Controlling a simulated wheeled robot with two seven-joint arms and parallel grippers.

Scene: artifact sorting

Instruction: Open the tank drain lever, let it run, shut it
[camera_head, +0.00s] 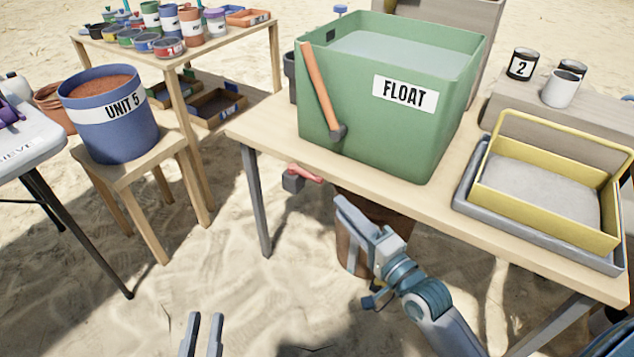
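The green tank (360,150) labelled FLOAT stands on a wooden table, filled with pale water. A small red lever (306,173) on a grey fitting (293,183) shows just below the table's front edge, apart from both grippers. My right gripper (352,215) is in front of the table edge, to the right of and below the lever; its fingers are seen nearly edge-on, so I cannot tell whether they are open. My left gripper (202,338) is at the bottom edge, well below the lever, with its two fingers apart and nothing visible between them.
A brown container (345,240) under the table is partly hidden by my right arm. A yellow tray (545,228) sits right of the tank. A blue bucket (115,135) labelled UNIT 5 stands on a stool. Open sand lies between.

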